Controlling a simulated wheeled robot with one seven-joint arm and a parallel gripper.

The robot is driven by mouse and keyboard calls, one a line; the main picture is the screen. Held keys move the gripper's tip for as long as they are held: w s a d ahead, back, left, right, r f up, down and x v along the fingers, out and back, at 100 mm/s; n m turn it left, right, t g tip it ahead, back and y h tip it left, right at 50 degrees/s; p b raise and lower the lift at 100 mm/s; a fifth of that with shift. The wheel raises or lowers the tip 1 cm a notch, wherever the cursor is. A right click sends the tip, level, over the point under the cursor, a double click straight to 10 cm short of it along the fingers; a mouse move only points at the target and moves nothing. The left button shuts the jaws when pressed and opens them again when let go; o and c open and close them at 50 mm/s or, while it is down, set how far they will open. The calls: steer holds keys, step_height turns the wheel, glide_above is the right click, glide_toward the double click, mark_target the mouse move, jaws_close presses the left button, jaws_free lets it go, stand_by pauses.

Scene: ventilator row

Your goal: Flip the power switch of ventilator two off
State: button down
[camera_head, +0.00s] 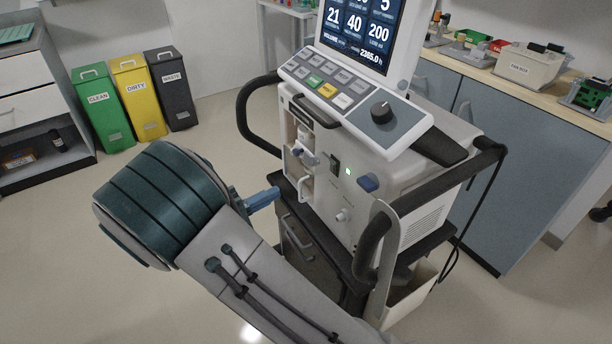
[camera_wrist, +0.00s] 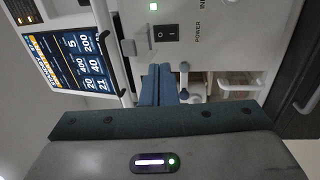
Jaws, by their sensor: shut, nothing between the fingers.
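The ventilator (camera_head: 340,150) stands upright on a cart with its screen lit. Its black rocker power switch (camera_head: 334,165) is on the front panel beside a lit green lamp (camera_head: 348,171). In the wrist view the switch (camera_wrist: 166,33) shows I and O marks by the word POWER, near the green lamp (camera_wrist: 153,6). I cannot tell which side is pressed, and no ventilator number is readable. My gripper (camera_head: 276,192) is shut and empty, left of and lower than the switch. In the wrist view its blue fingertips (camera_wrist: 158,68) appear just below the switch, apart from it.
A blue knob (camera_head: 368,183) and small ports (camera_head: 343,215) sit near the switch. Black handles (camera_head: 243,120) flank the cart. Several bins (camera_head: 138,95) stand at the back left. A counter (camera_head: 500,75) with boxes runs behind. Open floor lies to the left.

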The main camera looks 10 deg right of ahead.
steer(key=x, duration=1.3)
steer(key=shift+d, duration=0.35)
